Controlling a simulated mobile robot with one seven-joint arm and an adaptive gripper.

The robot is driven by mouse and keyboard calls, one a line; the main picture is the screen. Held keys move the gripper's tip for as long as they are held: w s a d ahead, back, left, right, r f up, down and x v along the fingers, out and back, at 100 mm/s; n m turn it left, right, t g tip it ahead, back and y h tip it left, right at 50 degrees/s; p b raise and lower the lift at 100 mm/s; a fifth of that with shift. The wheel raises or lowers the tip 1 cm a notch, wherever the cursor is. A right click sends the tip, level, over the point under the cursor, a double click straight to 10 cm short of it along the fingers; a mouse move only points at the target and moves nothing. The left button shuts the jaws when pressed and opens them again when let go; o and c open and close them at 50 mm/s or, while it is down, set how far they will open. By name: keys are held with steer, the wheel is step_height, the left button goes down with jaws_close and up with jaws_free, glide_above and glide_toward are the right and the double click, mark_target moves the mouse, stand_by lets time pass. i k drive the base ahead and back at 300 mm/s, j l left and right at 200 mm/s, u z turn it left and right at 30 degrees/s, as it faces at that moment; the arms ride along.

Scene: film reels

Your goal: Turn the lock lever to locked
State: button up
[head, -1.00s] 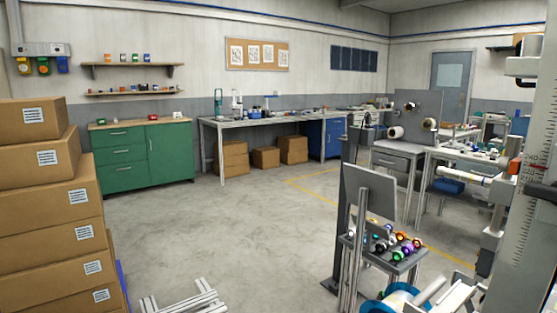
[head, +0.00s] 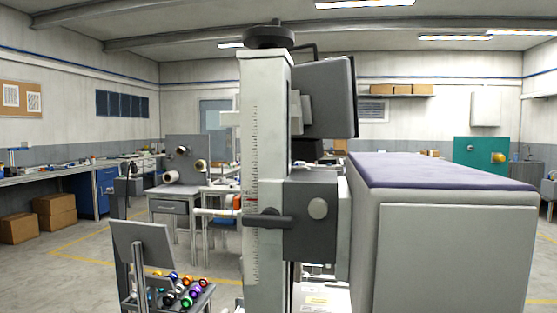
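A dark lever (head: 268,220) that looks like the lock lever shows in the head view. It lies roughly horizontal, its arm reaching left across the pale column from a dark grey carriage block (head: 324,245). The upright column (head: 265,130) carries a printed scale, and a red mark shows on it just above the lever. A round grey knob (head: 318,208) sits on the block to the right of the lever. I cannot tell from the lever's angle whether it is locked. My gripper is not in view.
A large grey box-shaped body with a purple top (head: 440,172) stands close at right. A dark grey head (head: 322,97) juts from the column above the block. A small rack of coloured spools (head: 178,290) stands at lower left. Open floor (head: 75,275) lies at far left.

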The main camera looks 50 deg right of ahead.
mark_target(270, 218)
steer(key=z, duration=1.2)
steer(key=l+z, duration=0.15)
steer(key=z, duration=0.2)
steer(key=l+z, duration=0.2)
steer(key=z, duration=0.15)
steer(key=l+z, duration=0.15)
steer(key=z, duration=0.15)
